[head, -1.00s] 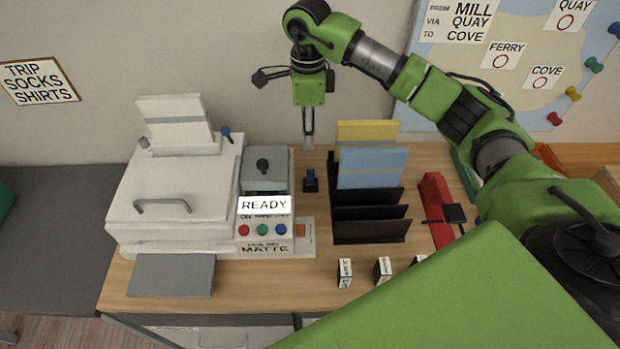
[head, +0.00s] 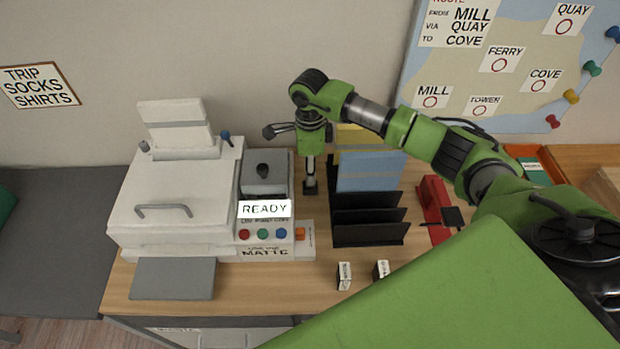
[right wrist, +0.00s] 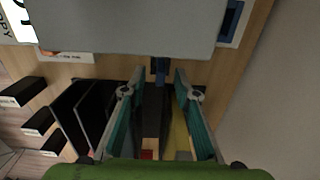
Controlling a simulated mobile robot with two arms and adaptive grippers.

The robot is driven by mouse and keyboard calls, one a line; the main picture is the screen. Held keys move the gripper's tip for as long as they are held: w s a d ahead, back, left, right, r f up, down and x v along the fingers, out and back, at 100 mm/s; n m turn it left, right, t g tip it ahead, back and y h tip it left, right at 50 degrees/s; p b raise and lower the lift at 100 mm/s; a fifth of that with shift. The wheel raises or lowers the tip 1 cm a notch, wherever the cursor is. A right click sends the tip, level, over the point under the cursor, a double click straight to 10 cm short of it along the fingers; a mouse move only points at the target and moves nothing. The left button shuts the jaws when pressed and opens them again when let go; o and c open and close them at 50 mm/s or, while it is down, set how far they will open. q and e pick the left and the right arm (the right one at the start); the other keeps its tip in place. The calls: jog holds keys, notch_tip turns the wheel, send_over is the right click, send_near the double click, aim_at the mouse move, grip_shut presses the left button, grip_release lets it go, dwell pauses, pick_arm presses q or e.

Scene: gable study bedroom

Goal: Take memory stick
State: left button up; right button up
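The memory stick is a small blue piece (right wrist: 160,66), seen in the right wrist view just beyond and between the fingertips of my right gripper (right wrist: 157,88). The gripper is open, with its two teal-sided fingers apart and nothing held. In the head view my right gripper (head: 310,178) points down from above, over a small dark base (head: 310,189) between the printer and the black file rack. The fingers hide the stick there, and I cannot tell whether they touch it. My left gripper is not in view.
The white printer (head: 175,190) with its READY sign stands close on the left. The black file rack (head: 368,233), holding blue and yellow folders, is close on the right. A red desk tool (head: 433,203) lies beyond it. Small labelled blocks (head: 344,276) stand near the front.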

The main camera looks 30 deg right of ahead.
jog(key=shift+f, duration=1.2)
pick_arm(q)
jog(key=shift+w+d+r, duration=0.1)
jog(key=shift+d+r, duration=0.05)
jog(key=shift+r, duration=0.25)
pick_arm(e)
grip_shut()
jog(key=shift+r, duration=0.2)
